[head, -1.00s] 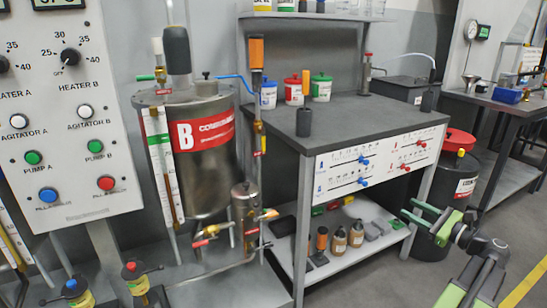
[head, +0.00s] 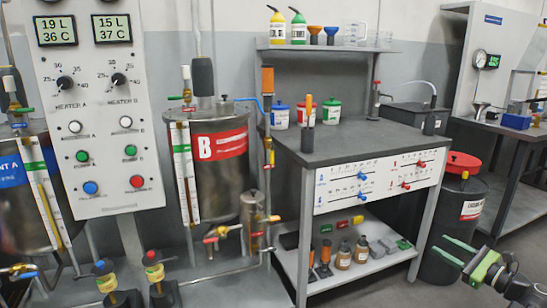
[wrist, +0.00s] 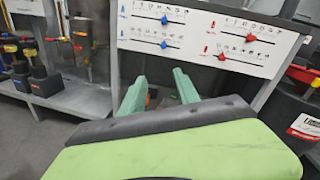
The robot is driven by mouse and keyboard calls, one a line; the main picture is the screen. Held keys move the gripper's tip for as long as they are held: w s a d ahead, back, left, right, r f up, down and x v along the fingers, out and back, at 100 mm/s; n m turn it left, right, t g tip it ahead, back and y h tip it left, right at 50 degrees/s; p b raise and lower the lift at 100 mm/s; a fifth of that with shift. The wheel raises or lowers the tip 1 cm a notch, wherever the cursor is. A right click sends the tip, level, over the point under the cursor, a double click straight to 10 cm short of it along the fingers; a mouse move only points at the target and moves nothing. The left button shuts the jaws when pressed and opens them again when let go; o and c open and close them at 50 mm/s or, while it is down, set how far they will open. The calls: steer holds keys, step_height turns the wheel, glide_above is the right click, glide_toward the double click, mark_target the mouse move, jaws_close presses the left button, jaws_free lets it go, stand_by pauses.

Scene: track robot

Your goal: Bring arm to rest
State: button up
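My arm (head: 520,290) shows at the lower right of the head view. My gripper (head: 451,249) has two green fingers pointing left, with a gap between them and nothing held. In the wrist view the two fingers of my gripper (wrist: 158,88) stand apart below the slider panel (wrist: 200,35). The gripper hangs in the air to the right of the grey workbench (head: 350,140). It appears clear of the bench, but the exact distance cannot be told.
A black bin with a red lid (head: 462,163) stands behind my gripper. Steel tank B (head: 221,180) and the control panel (head: 100,110) are on the left. The bench's lower shelf (head: 300,275) holds bottles and small blocks. Grey floor (head: 440,293) shows at the lower right.

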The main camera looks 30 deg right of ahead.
steer(key=w+a+n+g+y+p, duration=0.1)
steer(key=w+a+n+g+y, duration=0.35)
steer(key=w+a, duration=1.6)
steer(key=w+a+f+n+g+y+p, duration=0.1)
steer(key=w+a+f+n+g+y, duration=0.15)
steer(key=w+a, duration=0.45)
steer(key=w+a+f+n+g+y, duration=0.1)
steer(key=w+a+n+y, duration=0.15)
steer(key=a, duration=0.85)
steer(key=s+a+f+n+g+h+p, duration=0.1)
steer(key=a+f+n+g, duration=0.3)
steer(key=a, duration=0.8)
steer(key=a+f+n+g, duration=0.3)
steer(key=a+f+n, duration=0.1)
steer(key=a, duration=0.9)
steer(key=s+a+f+n+g+h, duration=0.3)
steer(key=s+a+f+n+h, duration=0.1)
steer(key=s+f+n+h, duration=0.3)
steer(key=d+f+n+h, duration=0.1)
steer(key=d+n+h, duration=0.2)
steer(key=d+n, duration=0.4)
step_height(320, 180, up, 38)
steer(key=d+p, duration=0.1)
steer(key=p, duration=3.7)
steer(key=shift+s+f+m+p, duration=0.2)
steer(key=shift+s+m+p, duration=0.15)
steer(key=shift+m+p, duration=0.1)
steer(key=shift+d, duration=0.1)
